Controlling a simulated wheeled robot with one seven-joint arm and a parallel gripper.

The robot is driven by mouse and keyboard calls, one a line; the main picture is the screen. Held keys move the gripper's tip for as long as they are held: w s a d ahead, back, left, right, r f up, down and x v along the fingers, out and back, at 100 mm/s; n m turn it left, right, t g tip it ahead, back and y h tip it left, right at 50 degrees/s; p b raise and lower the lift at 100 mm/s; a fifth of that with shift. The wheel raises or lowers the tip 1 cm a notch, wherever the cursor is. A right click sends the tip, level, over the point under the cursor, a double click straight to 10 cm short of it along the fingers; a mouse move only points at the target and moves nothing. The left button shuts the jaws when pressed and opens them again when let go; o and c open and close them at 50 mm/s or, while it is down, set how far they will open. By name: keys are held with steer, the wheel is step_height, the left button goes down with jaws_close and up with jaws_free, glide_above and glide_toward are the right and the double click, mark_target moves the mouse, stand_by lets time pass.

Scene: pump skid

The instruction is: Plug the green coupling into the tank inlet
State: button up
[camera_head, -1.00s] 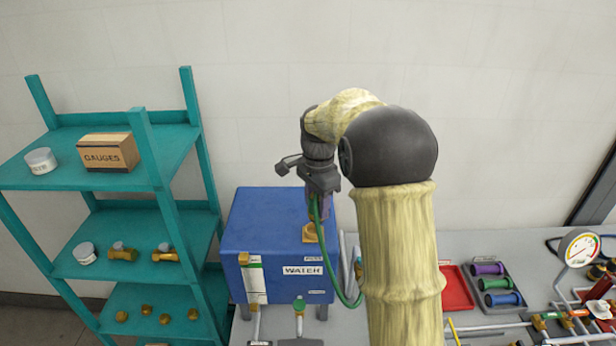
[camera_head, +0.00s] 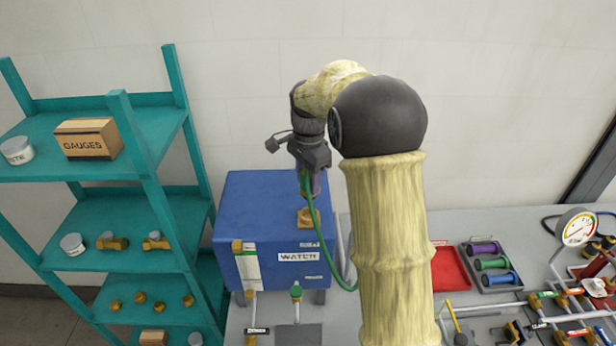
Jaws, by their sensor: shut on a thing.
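My gripper (camera_head: 313,184) is above the top of the blue tank (camera_head: 268,200), jaws pointing down. It is shut on the green coupling, which is mostly hidden by the jaws. A green hose (camera_head: 318,238) runs from the jaws down the tank's front right side and curves right. A brass fitting on a square base (camera_head: 307,218), seemingly the tank inlet, stands on the tank top just below the jaws. I cannot tell whether the coupling touches it.
A teal shelf (camera_head: 150,180) with a GAUGES box (camera_head: 88,139) and brass fittings stands left. Right of my arm on the grey bench are a red tray (camera_head: 449,268), a tray of coloured cylinders (camera_head: 491,264) and piping with a gauge (camera_head: 577,228). The wall is behind.

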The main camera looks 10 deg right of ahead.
mark_target(308, 192)
steer(key=shift+f+b, duration=1.75)
steer(key=shift+f, duration=0.5)
steer(key=shift+s+r+p, duration=0.1)
steer(key=shift+p, duration=0.4)
steer(key=shift+f+b, duration=0.95)
steer(key=shift+f, duration=0.85)
steer(key=o, duration=1.2)
steer(key=shift+r, duration=0.1)
steer(key=r+b, duration=0.3)
steer(key=r, duration=1.4)
steer(key=shift+d+r, duration=0.1)
steer(key=shift+d, duration=0.1)
